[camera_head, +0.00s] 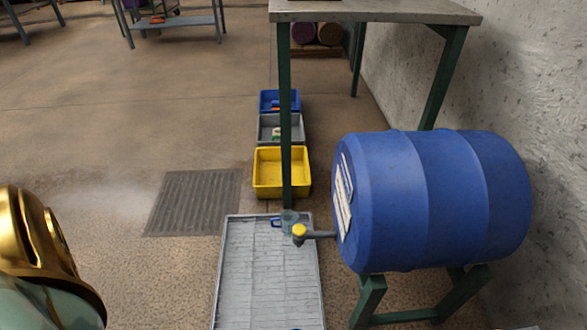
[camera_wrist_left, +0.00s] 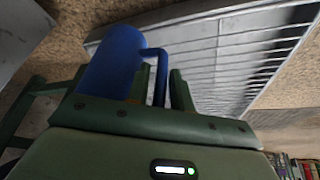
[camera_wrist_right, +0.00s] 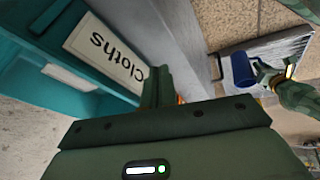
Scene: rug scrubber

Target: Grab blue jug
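The blue jug (camera_wrist_left: 112,62) shows large in the left wrist view, with its handle (camera_wrist_left: 160,74) toward my left gripper (camera_wrist_left: 160,92). The gripper's two green fingers stand close on either side of the handle. I cannot tell whether they press on it. The blue jug also shows in the right wrist view (camera_wrist_right: 243,69), beside my left gripper and in front of the grey tray. My right gripper (camera_wrist_right: 158,88) looks shut, with its fingers together and nothing visible between them. Neither gripper shows in the head view.
A grey tray (camera_head: 268,275) lies below a blue barrel (camera_head: 430,200) with a yellow tap (camera_head: 299,231). A teal bin labelled Cloths (camera_wrist_right: 90,60) is close to my right gripper. Yellow bin (camera_head: 282,172) lies beyond.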

